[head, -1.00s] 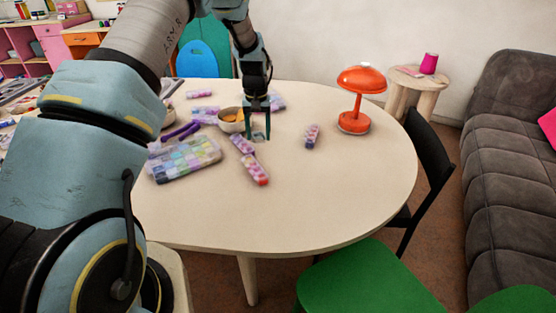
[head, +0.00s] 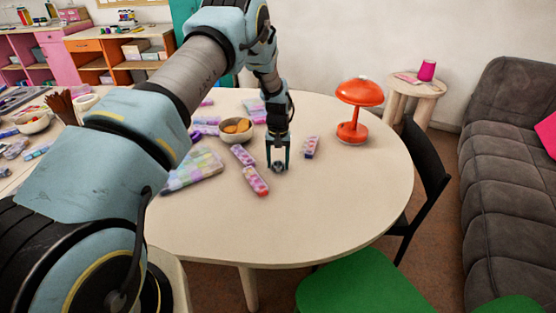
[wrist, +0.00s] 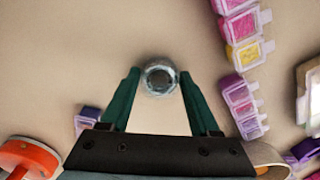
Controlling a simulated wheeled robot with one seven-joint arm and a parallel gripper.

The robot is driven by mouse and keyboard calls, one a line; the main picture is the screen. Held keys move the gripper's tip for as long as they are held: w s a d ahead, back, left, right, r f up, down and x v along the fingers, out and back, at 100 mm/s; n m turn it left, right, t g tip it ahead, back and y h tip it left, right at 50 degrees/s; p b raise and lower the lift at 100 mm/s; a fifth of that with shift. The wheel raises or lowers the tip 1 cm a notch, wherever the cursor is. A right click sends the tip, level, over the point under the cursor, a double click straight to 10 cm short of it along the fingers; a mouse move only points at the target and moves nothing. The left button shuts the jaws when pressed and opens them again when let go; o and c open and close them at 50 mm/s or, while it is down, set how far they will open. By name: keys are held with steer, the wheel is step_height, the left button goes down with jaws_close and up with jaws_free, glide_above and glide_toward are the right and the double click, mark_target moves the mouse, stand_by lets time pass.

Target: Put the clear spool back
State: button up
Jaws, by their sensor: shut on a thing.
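I cannot tell whether the spool touches the table top.
Bead strips (head: 255,181) lie left of my gripper, another (head: 310,147) to its right. A bowl (head: 236,130) stands behind left, a bead case (head: 195,170) at left. A red lamp (head: 355,115) stands at right. The table's front is clear.

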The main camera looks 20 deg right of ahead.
steer(key=shift+f, duration=0.25)
steer(key=o, duration=1.4)
steer(key=shift+o, duration=0.2)
